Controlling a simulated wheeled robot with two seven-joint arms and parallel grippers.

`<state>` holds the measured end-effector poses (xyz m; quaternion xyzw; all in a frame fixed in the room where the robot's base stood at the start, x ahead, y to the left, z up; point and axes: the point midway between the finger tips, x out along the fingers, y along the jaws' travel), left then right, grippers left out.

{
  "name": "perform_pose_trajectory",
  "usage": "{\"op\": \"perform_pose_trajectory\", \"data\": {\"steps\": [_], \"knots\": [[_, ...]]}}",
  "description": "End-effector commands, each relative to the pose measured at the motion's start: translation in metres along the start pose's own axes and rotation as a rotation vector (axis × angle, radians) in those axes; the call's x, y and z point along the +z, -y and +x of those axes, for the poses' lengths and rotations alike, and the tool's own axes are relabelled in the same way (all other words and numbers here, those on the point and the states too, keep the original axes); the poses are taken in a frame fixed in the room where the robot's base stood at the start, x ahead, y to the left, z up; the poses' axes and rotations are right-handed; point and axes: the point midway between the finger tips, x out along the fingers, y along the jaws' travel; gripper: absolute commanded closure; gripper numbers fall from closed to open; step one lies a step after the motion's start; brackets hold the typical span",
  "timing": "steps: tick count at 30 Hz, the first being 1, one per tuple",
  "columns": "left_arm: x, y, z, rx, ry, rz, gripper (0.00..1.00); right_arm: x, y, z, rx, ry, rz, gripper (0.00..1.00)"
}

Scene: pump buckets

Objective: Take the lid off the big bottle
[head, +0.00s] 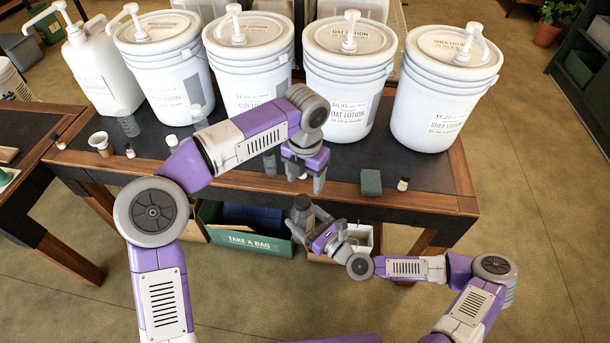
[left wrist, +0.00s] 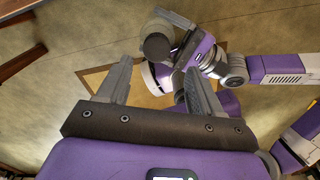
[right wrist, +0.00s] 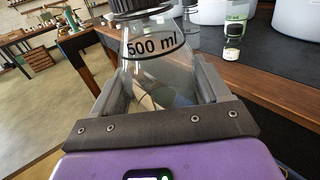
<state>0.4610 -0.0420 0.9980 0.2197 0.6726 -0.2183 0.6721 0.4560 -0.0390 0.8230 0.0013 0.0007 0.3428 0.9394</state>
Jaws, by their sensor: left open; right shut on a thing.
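The big bottle (right wrist: 152,62) is clear, tapers toward its neck and reads "500 ml". Its dark grey lid (right wrist: 140,7) is on top, partly cut off in the right wrist view. My right gripper (head: 322,236) is shut on the bottle, with a finger on each side of its body, and holds it in front of the table. My left gripper (head: 305,185) is open, pointing down above the bottle and apart from it. In the left wrist view the round lid (left wrist: 157,46) shows beyond the open fingers (left wrist: 158,72), roughly between their tips.
Large white lotion buckets (head: 432,95) with pumps line the back of the table (head: 400,198). Near its front edge are a green block (head: 371,182), small bottles (head: 403,184) and clear vessels. A green "TAKE A BAG" box (head: 250,242) stands below.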

Motion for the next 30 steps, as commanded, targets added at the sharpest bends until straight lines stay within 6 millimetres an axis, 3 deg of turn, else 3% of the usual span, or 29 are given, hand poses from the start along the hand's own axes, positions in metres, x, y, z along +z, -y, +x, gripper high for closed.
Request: {"op": "perform_pose_trajectory", "data": {"steps": [13,26,30], "knots": [[-0.001,0.000,0.064,0.000,-0.003,0.000,0.34,0.000,0.000,0.000,0.000,0.000,0.000,1.00],[0.000,0.000,0.075,-0.001,0.000,-0.002,0.34,0.000,0.000,0.000,0.000,0.000,0.000,1.00],[0.000,0.000,0.075,-0.001,0.000,-0.002,0.54,0.000,0.000,0.000,0.000,0.000,0.000,1.00]]}}
